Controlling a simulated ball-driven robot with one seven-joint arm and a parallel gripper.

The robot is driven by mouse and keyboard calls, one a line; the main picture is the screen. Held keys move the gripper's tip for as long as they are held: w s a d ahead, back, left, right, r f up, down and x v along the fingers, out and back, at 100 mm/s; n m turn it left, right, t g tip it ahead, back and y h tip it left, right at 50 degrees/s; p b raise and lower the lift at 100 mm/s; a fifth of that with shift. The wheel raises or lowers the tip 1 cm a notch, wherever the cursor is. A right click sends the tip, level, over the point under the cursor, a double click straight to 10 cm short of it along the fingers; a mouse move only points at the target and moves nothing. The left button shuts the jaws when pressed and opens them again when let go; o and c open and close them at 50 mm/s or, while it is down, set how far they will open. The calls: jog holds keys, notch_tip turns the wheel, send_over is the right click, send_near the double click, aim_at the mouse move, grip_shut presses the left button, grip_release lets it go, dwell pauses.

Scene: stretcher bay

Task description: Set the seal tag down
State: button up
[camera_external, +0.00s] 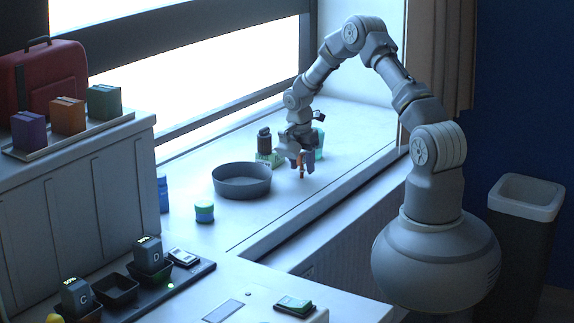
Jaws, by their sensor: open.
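My gripper (298,160) points down low over the window-side counter, right of the dark round pan. Its jaws are open. A small orange-red piece (302,171) shows at the fingertips; it may be the seal tag, but it is too small to tell for sure. I cannot tell whether it touches the counter or the fingers.
The round dark pan (242,189) stands just left of my gripper. A dark bottle (264,142) and a teal cup (319,146) stand close behind it. A green-blue jar (204,212) is nearer the front. The counter (285,208) is clear in front of my gripper.

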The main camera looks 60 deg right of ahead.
jog(key=r+p, duration=0.1)
jog(key=r, duration=0.3)
jog(key=a+r+p, duration=0.1)
jog(key=r, duration=0.3)
jog(key=r+p, duration=0.1)
jog(key=r, duration=0.3)
jog(key=shift+a+r, duration=0.25)
jog(key=w+a+r+m+t, duration=0.1)
jog(key=a+r+m+t, duration=0.25)
jog(key=r, duration=0.75)
jog(key=w+a+r+m+t, duration=0.2)
jog(key=a+r+m, duration=0.15)
jog(key=r, duration=0.75)
jog(key=w+a+r+m+t, duration=0.1)
jog(key=a+r+m+t, duration=0.3)
jog(key=r, duration=0.7)
jog(key=s+a+r+m+t, duration=0.2)
jog(key=s+a+r, duration=0.1)
jog(key=r, duration=0.6)
jog(key=s+a+r+m+t+y, duration=0.1)
jog(key=s+a+r+m+t, duration=0.1)
jog(key=s+r, duration=0.4)
jog(key=s+a+r+m+t, duration=0.2)
jog(key=s+a+r+m, duration=0.1)
jog(key=r, duration=0.8)
jog(key=shift+s+a+r, duration=0.35)
jog(key=shift+s+a, duration=0.5)
jog(key=shift+s, duration=0.15)
